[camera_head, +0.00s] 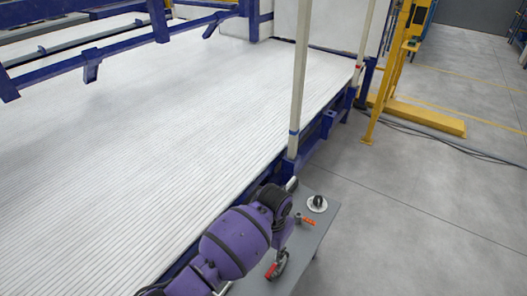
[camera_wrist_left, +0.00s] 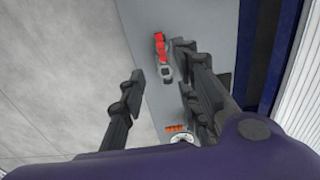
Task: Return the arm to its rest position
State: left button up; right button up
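My left arm comes in from the bottom of the head view, and its purple links hide much of the gripper there. In the left wrist view my left gripper (camera_wrist_left: 158,60) has its two dark fingers spread apart with nothing held. A red and grey tool (camera_wrist_left: 161,52) lies on the grey table and shows between the fingertips, apart from them. In the head view the tool's red part (camera_head: 271,270) shows just below the wrist. My right gripper is in neither view.
The small grey table (camera_head: 322,226) carries a white disc with a dark piece (camera_head: 317,204) and an orange item (camera_head: 309,221). A large white ribbed bed (camera_head: 150,150) with blue framing and upright posts (camera_head: 300,80) lies left. Open floor (camera_head: 420,210) is to the right.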

pick_arm(q)
jog(key=w+d+r+t+h, duration=0.3)
jog(key=w+d+r+t, duration=0.2)
jog(key=w+d, duration=0.15)
jog(key=s+a+n+t+p, duration=0.1)
jog(key=s+a+n+t, duration=0.15)
jog(key=s+a, duration=0.55)
jog(key=s+a+n+t+p, duration=0.2)
jog(key=s+a+t, duration=0.25)
jog(key=a, duration=0.65)
jog(key=s+a+f+g+y, duration=0.1)
jog(key=s+a, duration=0.3)
jog(key=s, duration=0.4)
jog(key=s+a+f+n+g, duration=0.1)
jog(key=s+a+f, duration=0.2)
jog(key=s, duration=0.4)
jog(key=s+a+f+n+g+y+p, duration=0.1)
jog(key=s+a+f, duration=0.2)
jog(key=s+a, duration=0.2)
jog(key=s, duration=0.3)
jog(key=shift+s+a+y, duration=0.15)
jog(key=shift+s+y, duration=0.15)
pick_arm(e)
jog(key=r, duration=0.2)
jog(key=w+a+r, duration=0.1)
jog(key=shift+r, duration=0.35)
